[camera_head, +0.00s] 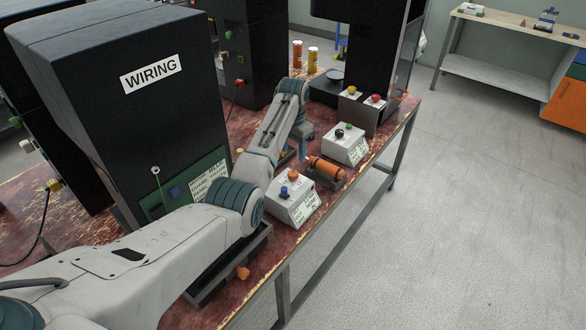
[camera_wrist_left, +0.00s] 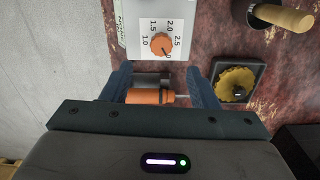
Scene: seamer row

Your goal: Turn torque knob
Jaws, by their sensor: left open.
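The torque knob is an orange dial (camera_wrist_left: 162,44) on a white plate marked with numbers from 1.0 upward. In the head view an orange knob (camera_head: 293,174) sits on a white box (camera_head: 291,208), beside a blue button (camera_head: 283,191). My left gripper (camera_wrist_left: 163,80) is open, with its two dark fingers apart and just below the dial in the wrist view, not around it. An orange cylindrical tool (camera_wrist_left: 145,97) shows between the fingers; I see no grip on it. In the head view my left gripper (camera_head: 303,150) is mostly hidden behind my arm. My right gripper is not in view.
The orange tool (camera_head: 327,168) lies in a cradle between two white control boxes. A yellow toothed disc (camera_wrist_left: 237,84) and a wooden handle (camera_wrist_left: 284,18) lie to the right in the wrist view. A black WIRING cabinet (camera_head: 120,110) stands left. Floor (camera_head: 470,220) at right is clear.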

